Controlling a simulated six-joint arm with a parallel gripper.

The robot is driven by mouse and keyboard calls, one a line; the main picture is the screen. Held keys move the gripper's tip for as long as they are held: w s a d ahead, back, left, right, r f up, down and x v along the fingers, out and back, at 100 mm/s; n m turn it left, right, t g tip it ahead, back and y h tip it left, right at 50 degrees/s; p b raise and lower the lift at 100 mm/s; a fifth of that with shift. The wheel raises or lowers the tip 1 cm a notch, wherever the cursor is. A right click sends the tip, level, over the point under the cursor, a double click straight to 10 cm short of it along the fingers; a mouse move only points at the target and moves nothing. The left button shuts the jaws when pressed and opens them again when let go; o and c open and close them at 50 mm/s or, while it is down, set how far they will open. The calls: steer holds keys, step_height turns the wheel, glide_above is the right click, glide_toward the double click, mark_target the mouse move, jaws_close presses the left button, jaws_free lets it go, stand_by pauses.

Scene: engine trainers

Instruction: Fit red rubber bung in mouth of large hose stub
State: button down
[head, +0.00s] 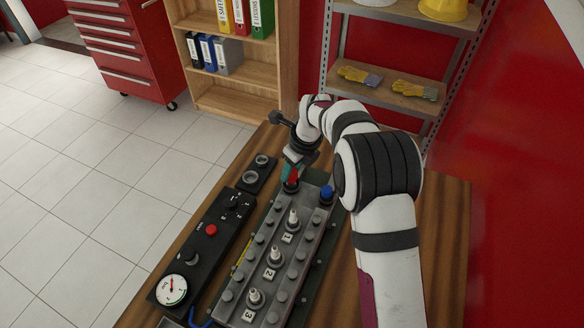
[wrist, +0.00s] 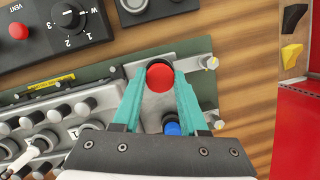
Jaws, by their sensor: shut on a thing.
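The red rubber bung (wrist: 160,76) is between the teal fingertips of my gripper (wrist: 160,82), which is shut on it. In the head view the red bung (head: 293,174) shows between the fingers of my gripper (head: 291,174), at the far end of the grey engine block. A dark hose stub (head: 290,187) stands directly below the bung. In the wrist view a dark rim shows around part of the bung. I cannot tell whether the bung is in the stub's mouth or just above it.
A blue bung (head: 326,192) sits on the block to the right. Plugs numbered 1 to 3 (head: 274,255) stand along the block. A black gauge panel (head: 205,240) and a small two-socket block (head: 256,172) lie to the left. Bare wooden bench (head: 440,260) is at right.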

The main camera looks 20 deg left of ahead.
steer(key=shift+f, duration=0.1)
stand_by(0.3)
steer(key=shift+f, duration=0.45)
steer(key=shift+f, duration=0.3)
stand_by(0.6)
jaws_free()
stand_by(0.5)
steer(key=shift+r, duration=0.1)
steer(key=shift+r, duration=3.45)
